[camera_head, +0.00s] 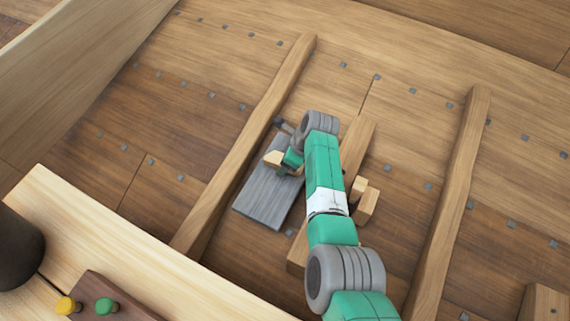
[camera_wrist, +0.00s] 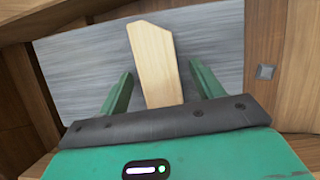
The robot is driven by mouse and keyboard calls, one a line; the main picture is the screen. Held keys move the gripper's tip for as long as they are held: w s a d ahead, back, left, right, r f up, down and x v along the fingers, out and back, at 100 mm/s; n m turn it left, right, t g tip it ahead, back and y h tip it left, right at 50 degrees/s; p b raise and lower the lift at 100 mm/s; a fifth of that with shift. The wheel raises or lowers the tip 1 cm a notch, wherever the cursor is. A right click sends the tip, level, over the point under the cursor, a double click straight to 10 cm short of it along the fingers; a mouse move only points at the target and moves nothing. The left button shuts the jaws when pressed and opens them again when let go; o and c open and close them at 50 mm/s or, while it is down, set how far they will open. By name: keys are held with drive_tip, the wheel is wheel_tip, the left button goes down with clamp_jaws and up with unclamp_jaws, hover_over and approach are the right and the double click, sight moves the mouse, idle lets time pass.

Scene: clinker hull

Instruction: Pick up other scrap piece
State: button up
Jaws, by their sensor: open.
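A pale wooden scrap piece (camera_wrist: 154,50) with an angled end lies on a grey board (camera_wrist: 85,65) in the wrist view. My gripper (camera_wrist: 160,72) is open, with one green finger on each side of the scrap and gaps between them and the wood. In the head view the scrap (camera_head: 273,158) shows at the left of my gripper (camera_head: 286,166), over the grey board (camera_head: 262,205). Two small pale wooden blocks, one upper (camera_head: 358,187) and one lower (camera_head: 368,206), lie close together right of my arm. My arm hides part of the board's surroundings.
Raised ribs run along both sides, one left (camera_head: 245,145) and one right (camera_head: 455,195). A wooden plank (camera_head: 357,140) lies partly behind my arm. A pale bench (camera_head: 150,255) at lower left carries a yellow peg (camera_head: 67,306) and a green peg (camera_head: 106,306).

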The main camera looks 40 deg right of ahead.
drive_tip(key=shift+f, duration=0.2)
idle(0.4)
drive_tip(key=c, duration=1.1)
